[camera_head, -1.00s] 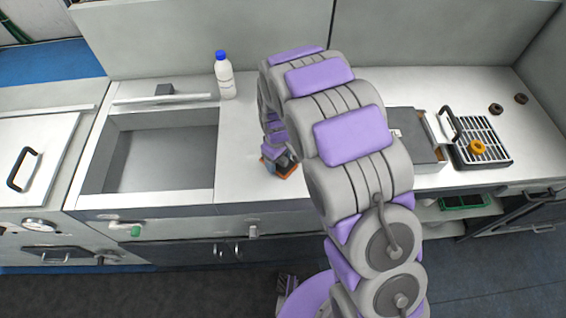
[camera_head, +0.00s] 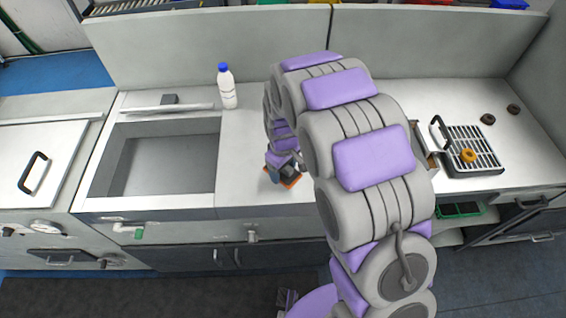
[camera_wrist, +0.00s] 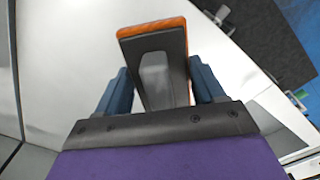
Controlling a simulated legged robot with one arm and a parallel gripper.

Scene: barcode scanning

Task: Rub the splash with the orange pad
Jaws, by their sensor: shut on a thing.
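My gripper (camera_head: 284,168) is low over the white counter (camera_head: 245,150), just right of the sink. It is shut on the grey handle of the orange pad (camera_head: 291,182). In the wrist view the orange pad (camera_wrist: 150,29) is beyond the blue fingers of my gripper (camera_wrist: 158,85), with the grey handle between them. The pad is at or close to the counter surface; I cannot tell whether it touches. No splash can be made out in either view; the pad or my arm may hide it.
A white bottle with a blue cap (camera_head: 227,88) stands at the back, behind the pad. The sink (camera_head: 160,165) lies to the left. A grill rack (camera_head: 485,153) with an orange ring (camera_head: 468,155) is at the right. Two dark rings (camera_head: 488,119) lie behind it.

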